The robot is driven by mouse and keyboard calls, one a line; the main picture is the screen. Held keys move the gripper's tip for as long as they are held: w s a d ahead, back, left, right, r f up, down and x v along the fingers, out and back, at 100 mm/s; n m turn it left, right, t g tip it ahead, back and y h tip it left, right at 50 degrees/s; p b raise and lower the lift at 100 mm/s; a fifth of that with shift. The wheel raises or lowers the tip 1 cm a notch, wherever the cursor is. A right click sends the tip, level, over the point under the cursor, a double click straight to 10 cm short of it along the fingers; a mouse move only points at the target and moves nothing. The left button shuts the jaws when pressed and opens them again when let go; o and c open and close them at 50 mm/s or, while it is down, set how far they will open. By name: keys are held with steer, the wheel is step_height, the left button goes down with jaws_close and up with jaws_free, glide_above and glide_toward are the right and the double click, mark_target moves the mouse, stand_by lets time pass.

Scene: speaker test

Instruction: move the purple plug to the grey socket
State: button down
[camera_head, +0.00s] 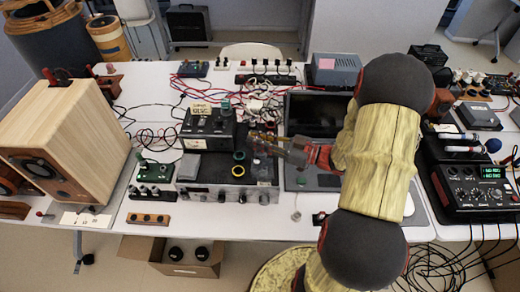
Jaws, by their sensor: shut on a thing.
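My gripper (262,141) reaches in from the right, above the back right part of a grey-and-black amplifier box (208,196) on the white table. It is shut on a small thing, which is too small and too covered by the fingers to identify. I cannot make out the purple plug's colour anywhere.
A wooden speaker (70,135) stands at the left. A black labelled box (208,128) and tangled cables (262,97) lie behind the amplifier. A dark laptop (316,115) is at the right, partly behind my arm. A black instrument (474,188) stands on the right table.

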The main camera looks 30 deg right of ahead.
steer(key=shift+w+d+f+b, duration=0.25)
steer(key=shift+d+f, duration=0.15)
steer(key=shift+f, duration=0.2)
steer(key=shift+w+d+f+b, duration=0.15)
steer(key=shift+w+d+f, duration=0.1)
steer(key=shift+d+f, duration=0.25)
step_height(320, 180, down, 4)
steer(key=shift+w+r+b, duration=0.1)
steer(key=shift+r+b, duration=0.15)
steer(key=shift+b, duration=0.8)
steer(key=c, duration=2)
jaws_free()
steer(key=shift+o, duration=0.2)
